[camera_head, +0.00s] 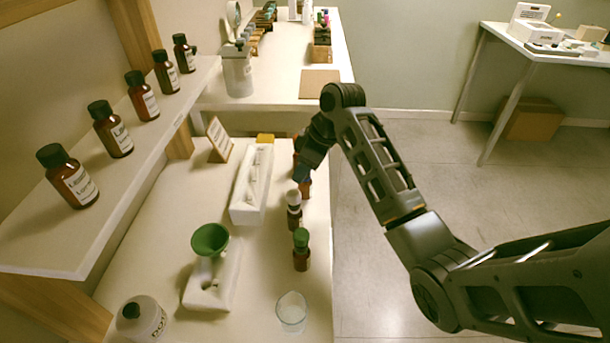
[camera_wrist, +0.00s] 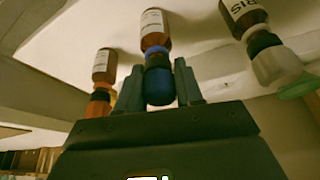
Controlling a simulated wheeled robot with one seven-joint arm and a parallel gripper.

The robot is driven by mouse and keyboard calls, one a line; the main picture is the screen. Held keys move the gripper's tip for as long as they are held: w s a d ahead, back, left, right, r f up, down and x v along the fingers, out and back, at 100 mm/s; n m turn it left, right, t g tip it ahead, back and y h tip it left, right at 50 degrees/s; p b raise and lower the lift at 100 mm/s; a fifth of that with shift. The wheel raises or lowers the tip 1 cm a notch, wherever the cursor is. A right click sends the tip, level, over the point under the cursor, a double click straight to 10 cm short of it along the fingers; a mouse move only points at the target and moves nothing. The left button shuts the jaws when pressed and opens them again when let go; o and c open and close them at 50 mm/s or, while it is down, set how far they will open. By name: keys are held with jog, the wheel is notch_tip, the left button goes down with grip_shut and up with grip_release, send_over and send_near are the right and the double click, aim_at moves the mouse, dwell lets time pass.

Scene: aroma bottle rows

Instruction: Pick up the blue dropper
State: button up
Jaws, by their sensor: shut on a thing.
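The blue dropper (camera_wrist: 159,84) is between the two fingers of my gripper (camera_wrist: 160,76) in the wrist view. The fingers are shut on it. Its end meets the neck of a labelled amber bottle (camera_wrist: 154,28); I cannot tell whether it is still seated. In the head view my gripper (camera_head: 304,183) points down over the bottle row, and its own links hide the blue dropper there.
An orange-topped bottle (camera_wrist: 98,98) and a white-topped bottle (camera_wrist: 277,66) flank the held one. A green-topped bottle (camera_head: 301,256) and a glass beaker (camera_head: 291,311) stand nearer. A white rack (camera_head: 251,190) and green funnel (camera_head: 210,239) are left.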

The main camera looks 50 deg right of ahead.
notch_tip(320, 180, up, 10)
jog(key=shift+r+b, duration=0.1)
jog(key=shift+b, duration=0.35)
jog(key=shift+f, duration=0.25)
dwell(0.4)
jog(key=shift+f+b, duration=0.35)
jog(key=shift+f, duration=0.5)
jog(key=shift+o, duration=0.4)
jog(key=c, duration=0.4)
jog(key=shift+c, duration=0.2)
jog(key=shift+f, duration=0.15)
